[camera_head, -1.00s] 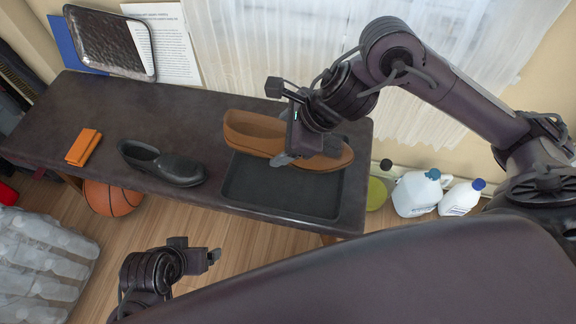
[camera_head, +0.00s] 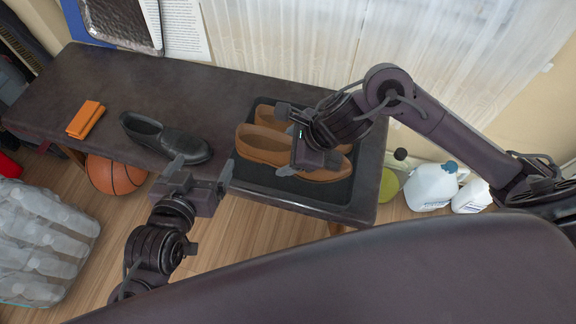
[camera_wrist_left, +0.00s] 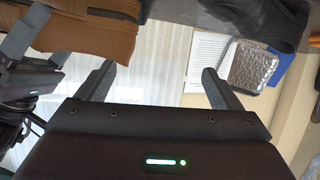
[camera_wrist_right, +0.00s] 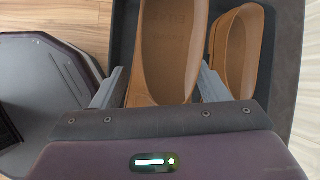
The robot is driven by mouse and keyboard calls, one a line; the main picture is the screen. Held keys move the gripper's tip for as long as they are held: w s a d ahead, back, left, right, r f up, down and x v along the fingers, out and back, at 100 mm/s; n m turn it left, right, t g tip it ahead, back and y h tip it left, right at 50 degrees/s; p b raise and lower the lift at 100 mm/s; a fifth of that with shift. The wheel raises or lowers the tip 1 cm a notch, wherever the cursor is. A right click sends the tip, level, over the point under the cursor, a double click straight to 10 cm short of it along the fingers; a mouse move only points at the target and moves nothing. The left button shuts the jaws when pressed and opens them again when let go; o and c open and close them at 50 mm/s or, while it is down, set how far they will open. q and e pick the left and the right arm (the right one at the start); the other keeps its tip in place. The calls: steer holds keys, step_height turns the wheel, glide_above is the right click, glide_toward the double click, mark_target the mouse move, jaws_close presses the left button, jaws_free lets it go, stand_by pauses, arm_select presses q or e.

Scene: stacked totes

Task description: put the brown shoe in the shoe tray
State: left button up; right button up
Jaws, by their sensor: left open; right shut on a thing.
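Two brown shoes show in the head view. The nearer brown shoe (camera_head: 262,146) is in my right gripper (camera_head: 287,140), whose fingers close across its sides; it also shows in the right wrist view (camera_wrist_right: 168,50). It is over or in the black shoe tray (camera_head: 335,193); I cannot tell whether it touches the bottom. The other brown shoe (camera_head: 266,114) lies beside it at the tray's back, and right of it in the right wrist view (camera_wrist_right: 238,50). My left gripper (camera_head: 203,170) is open and empty by the bench's front edge, near the black shoe (camera_head: 165,138).
The dark bench (camera_head: 180,85) also holds an orange wallet-like item (camera_head: 86,119) at the left. A basketball (camera_head: 115,175) is below. White jugs (camera_head: 431,187) stand on the floor at right. A dark square plate (camera_head: 118,18) is at the back wall.

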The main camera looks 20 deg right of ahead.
step_height(320, 180, down, 3)
steer(key=shift+r+b, duration=0.15)
steer(key=shift+b, duration=0.3)
step_height(320, 180, down, 4)
steer(key=shift+r+b, duration=0.2)
steer(key=shift+b, duration=0.55)
arm_select(q)
step_height(320, 180, up, 20)
steer(key=w+a+t+h, duration=0.1)
steer(key=t+h, duration=0.2)
steer(key=t, duration=0.7)
steer(key=shift+w+f+h, duration=0.15)
steer(key=shift+w+h, duration=0.1)
steer(key=shift+h, duration=0.15)
arm_select(e)
steer(key=shift+f, duration=0.1)
steer(key=shift+f, duration=0.1)
steer(key=o, duration=0.9)
arm_select(q)
steer(key=shift+s+a+r+t, duration=0.2)
steer(key=shift+s+r+t, duration=0.1)
steer(key=shift+r, duration=0.35)
steer(key=shift+w, duration=0.1)
